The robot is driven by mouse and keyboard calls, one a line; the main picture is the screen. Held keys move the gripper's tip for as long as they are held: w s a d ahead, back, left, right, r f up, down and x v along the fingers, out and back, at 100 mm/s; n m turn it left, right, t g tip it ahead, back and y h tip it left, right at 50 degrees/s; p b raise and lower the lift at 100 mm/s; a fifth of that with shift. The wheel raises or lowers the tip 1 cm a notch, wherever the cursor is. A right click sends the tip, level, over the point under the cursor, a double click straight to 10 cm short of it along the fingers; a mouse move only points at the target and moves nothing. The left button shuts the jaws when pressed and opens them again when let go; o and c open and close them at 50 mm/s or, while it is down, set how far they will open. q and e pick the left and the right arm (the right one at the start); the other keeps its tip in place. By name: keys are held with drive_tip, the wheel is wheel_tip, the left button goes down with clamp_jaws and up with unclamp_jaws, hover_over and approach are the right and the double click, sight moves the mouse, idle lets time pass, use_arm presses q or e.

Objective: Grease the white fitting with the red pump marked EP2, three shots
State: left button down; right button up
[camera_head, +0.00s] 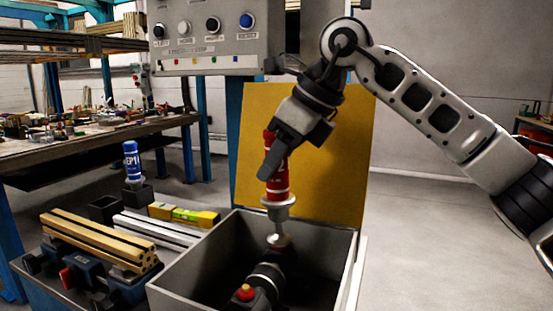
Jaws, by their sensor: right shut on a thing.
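My right gripper (272,158) is shut on the red pump (277,183), whose upper part it partly covers. The pump is upright with its nozzle down, over the open grey box (190,293); I cannot read a marking on it. Its thin tip reaches down to a pale round piece (279,240) on a dark part (268,277) inside the box. This pale piece may be the white fitting; the tip covers it, and I cannot tell whether they touch. A red-topped fitting with yellow (245,292) sits lower on the same part. My left gripper is not in view.
A blue pump marked EP1 (131,160) stands in a dark holder, beside an empty holder (104,208). Wooden bars (98,238) and metal rails (160,229) lie left of the box. A yellow panel (335,180) and a button console (215,45) stand behind.

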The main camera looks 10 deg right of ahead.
drive_tip(key=shift+r, duration=0.1)
wheel_tip(320, 180, up, 6)
drive_tip(key=p, duration=0.5)
drive_tip(key=shift+r+p, duration=0.1)
drive_tip(key=shift+p, duration=0.2)
idle(1.0)
